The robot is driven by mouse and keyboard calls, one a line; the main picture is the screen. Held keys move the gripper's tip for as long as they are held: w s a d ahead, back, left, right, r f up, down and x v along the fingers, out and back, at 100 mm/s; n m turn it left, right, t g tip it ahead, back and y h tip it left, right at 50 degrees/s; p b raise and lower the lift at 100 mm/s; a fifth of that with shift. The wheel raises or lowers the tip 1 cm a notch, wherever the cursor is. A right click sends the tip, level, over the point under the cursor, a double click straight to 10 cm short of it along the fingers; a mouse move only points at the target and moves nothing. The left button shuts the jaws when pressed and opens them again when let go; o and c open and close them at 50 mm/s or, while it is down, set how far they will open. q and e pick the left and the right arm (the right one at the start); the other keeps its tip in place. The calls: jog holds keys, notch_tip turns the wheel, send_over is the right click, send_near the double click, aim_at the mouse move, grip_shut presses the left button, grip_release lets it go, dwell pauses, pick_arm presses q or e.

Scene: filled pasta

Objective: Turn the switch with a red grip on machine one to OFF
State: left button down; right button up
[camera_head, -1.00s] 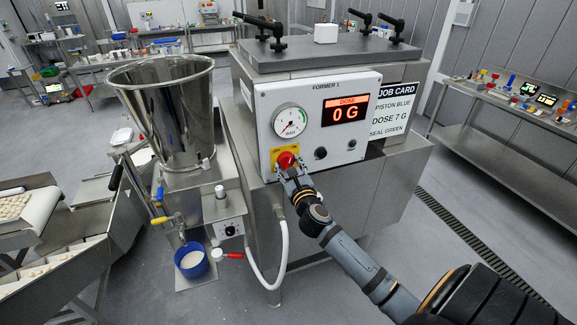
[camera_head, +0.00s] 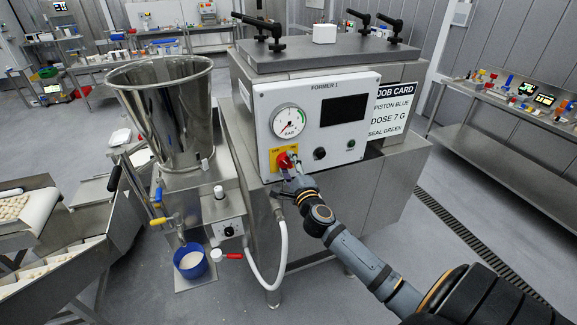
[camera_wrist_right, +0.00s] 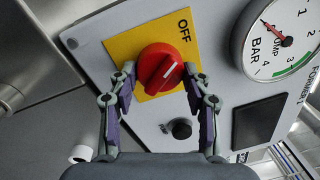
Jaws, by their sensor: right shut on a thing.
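The switch with a red grip (camera_head: 285,159) sits on a yellow plate (camera_head: 277,153) on the front panel of FORMER 1. My right gripper (camera_head: 290,164) is at the switch, with its fingers on either side of the grip. In the right wrist view, the red grip (camera_wrist_right: 160,70) lies between the fingertips of my right gripper (camera_wrist_right: 160,82), which is shut on it. The white mark on the grip points up and right, toward the OFF label (camera_wrist_right: 184,25). The panel's display (camera_head: 345,110) is dark. My left gripper is not in view.
A pressure gauge (camera_head: 289,121) is above the switch, and a black knob (camera_head: 320,153) is to its right. A job card (camera_head: 393,112) stands beside the panel. A steel hopper (camera_head: 168,115) and a blue bowl (camera_head: 191,264) are at the left.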

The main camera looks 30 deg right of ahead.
jog(key=shift+n, duration=0.9)
jog(key=shift+f, duration=0.1)
jog(key=o, duration=1.2)
jog(key=shift+c, duration=0.2)
jog(key=v, duration=1.2)
jog(key=shift+d, duration=0.1)
